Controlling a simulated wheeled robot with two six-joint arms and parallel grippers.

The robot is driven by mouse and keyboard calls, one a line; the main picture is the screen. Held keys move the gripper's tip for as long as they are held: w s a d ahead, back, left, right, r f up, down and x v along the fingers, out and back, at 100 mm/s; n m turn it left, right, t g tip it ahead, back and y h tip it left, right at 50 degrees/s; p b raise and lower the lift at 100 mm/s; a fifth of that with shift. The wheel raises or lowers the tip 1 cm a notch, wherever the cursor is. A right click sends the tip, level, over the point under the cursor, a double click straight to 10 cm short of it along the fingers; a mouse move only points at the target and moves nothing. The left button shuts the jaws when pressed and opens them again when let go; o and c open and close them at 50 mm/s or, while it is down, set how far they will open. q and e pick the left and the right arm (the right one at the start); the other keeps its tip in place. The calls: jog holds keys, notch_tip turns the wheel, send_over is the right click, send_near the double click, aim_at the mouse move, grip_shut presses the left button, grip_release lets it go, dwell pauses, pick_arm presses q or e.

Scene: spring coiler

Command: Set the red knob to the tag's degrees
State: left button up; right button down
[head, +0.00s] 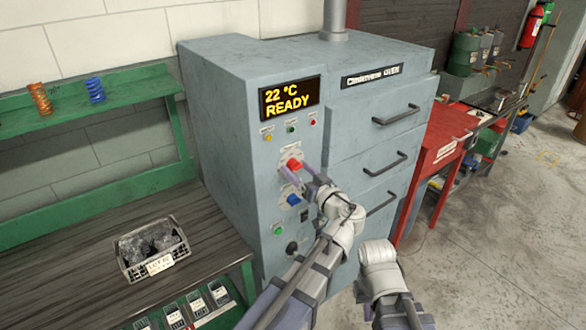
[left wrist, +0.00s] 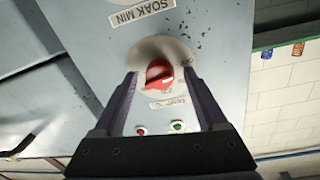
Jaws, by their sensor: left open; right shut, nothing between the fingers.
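The red knob (head: 294,164) sits on a round pale dial on the grey oven's front panel, below the display. My left gripper (head: 299,172) is at it. In the left wrist view the red knob (left wrist: 159,72) lies between the tips of my open left gripper (left wrist: 160,80), with a gap visible on both sides. The knob's pointer and dial marks are too small to read. A white tag (head: 160,264) is on the front of the tray (head: 130,274) of dark lumps; its writing is too small to read surely. My right arm shows low in the head view, but its fingers do not.
The oven display (head: 290,97) reads 22 °C READY. A blue knob (head: 292,199) sits just below the red one, by my left gripper. Small coloured lamps or buttons (head: 291,129) are above. Drawer handles (head: 384,164) stick out at right. A green bench (head: 205,225) stands at left.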

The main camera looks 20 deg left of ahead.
pick_arm(q)
jog(key=shift+s+d, duration=0.1)
jog(key=shift+d, duration=0.05)
jog(key=shift+c, duration=0.6)
jog(key=c, duration=0.3)
grip_shut()
